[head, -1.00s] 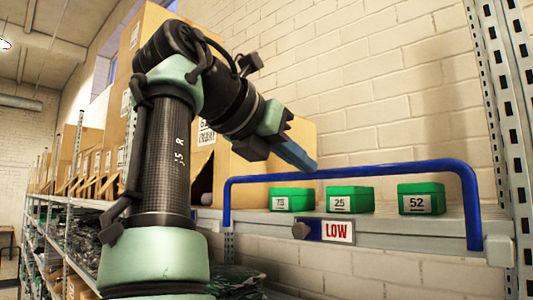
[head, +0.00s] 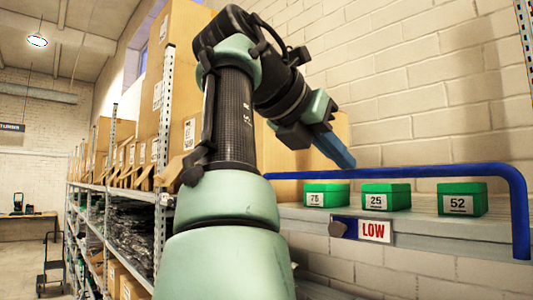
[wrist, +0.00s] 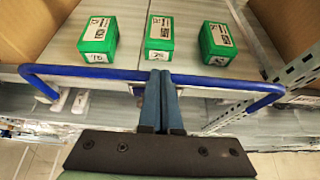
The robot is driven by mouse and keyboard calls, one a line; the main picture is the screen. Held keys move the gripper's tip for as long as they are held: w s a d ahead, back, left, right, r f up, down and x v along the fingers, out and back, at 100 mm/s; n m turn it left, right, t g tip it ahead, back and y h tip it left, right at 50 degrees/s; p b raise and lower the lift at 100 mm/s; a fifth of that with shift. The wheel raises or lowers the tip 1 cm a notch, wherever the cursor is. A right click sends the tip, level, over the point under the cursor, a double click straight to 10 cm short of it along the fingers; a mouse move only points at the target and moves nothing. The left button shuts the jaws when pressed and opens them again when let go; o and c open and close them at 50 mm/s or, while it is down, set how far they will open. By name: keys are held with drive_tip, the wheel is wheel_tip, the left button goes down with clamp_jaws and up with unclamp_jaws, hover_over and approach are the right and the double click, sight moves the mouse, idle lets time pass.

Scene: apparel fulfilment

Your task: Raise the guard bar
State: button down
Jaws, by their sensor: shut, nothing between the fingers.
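The guard bar (head: 440,170) is a blue tube with bent ends across the front of a grey shelf (head: 425,226). A sign reading LOW (head: 374,230) is on the shelf's front edge. My gripper (head: 345,163) is shut and empty, just above the bar's left part in the head view. In the wrist view my gripper (wrist: 161,75) overlaps the middle of the guard bar (wrist: 100,72). I cannot tell whether they touch.
Green boxes labelled 75 (head: 326,194), 25 (head: 386,196) and 52 (head: 462,198) stand on the shelf behind the bar. A perforated metal upright (wrist: 300,70) stands right of the bar in the wrist view. Cardboard boxes (head: 180,80) fill the left rack. A brick wall is behind.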

drive_tip(key=v, duration=0.8)
drive_tip(key=w+a+f+m+t+y+b, duration=0.2)
drive_tip(key=w+f+m+t+b, duration=0.15)
drive_tip(key=f, duration=0.25)
drive_tip(key=w+a+f+m+t+y+b, duration=0.2)
drive_tip(key=f+m+t+b, duration=0.15)
drive_tip(key=f, duration=0.25)
drive_tip(key=w+a+f+m+t+y+b, duration=0.1)
drive_tip(key=w+a+f+m+t+b, duration=0.25)
drive_tip(key=f, duration=0.25)
drive_tip(key=s+f+m+t+y+b, duration=0.2)
drive_tip(key=s+m, duration=0.5)
drive_tip(key=s, duration=0.4)
drive_tip(key=s+f+m+t+y+b, duration=0.3)
drive_tip(key=s+f+m+t+b, duration=0.2)
drive_tip(key=s, duration=0.7)
drive_tip(key=f+m+t, duration=0.1)
drive_tip(key=m+t, duration=0.1)
drive_tip(key=m, duration=0.1)
drive_tip(key=shift+s+f, duration=0.15)
drive_tip(key=shift+f, duration=0.2)
